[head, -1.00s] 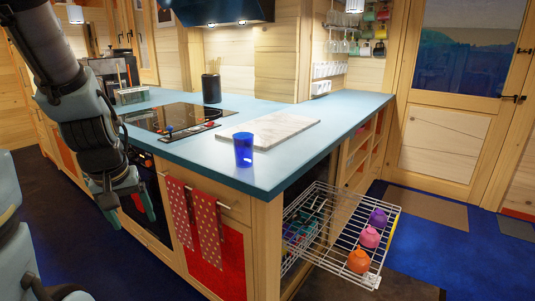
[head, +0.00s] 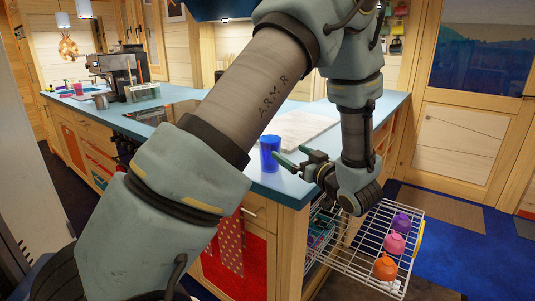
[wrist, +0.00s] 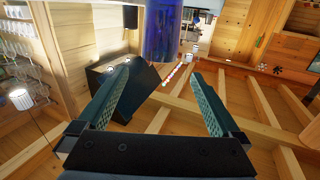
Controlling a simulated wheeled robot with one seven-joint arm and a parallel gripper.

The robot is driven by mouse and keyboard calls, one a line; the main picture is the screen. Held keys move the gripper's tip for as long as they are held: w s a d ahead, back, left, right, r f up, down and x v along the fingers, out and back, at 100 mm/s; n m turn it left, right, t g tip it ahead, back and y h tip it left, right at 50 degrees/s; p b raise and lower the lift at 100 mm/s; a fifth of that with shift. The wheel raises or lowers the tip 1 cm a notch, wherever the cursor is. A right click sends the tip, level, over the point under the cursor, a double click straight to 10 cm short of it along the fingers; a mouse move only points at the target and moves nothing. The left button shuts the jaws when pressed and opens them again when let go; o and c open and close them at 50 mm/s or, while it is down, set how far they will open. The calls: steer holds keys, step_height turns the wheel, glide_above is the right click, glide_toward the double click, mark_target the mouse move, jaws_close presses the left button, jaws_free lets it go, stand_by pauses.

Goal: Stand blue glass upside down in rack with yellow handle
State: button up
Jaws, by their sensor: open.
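The blue glass (head: 269,158) stands on the blue countertop near its front edge, beside the marble board. It also shows at the top of the wrist view (wrist: 163,35), just beyond the fingertips. My gripper (head: 289,156) is open and empty, just right of the glass, fingers pointing toward it; in the wrist view the gap between the fingers (wrist: 161,72) is clear. The pulled-out wire rack (head: 358,262) is at the lower right, below the counter; its yellow handle (head: 419,240) is on its right edge.
Purple (head: 401,222), pink (head: 394,243) and orange (head: 385,267) cups sit in a row along the rack's right side; its left part looks bare. The marble board (head: 300,130) lies behind the glass. My arm hides part of the counter.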

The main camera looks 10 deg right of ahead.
steer(key=p+x, duration=0.4)
steer(key=x, duration=0.6)
steer(key=shift+w, duration=0.15)
steer(key=shift+f, duration=0.1)
jaws_close()
stand_by(0.5)
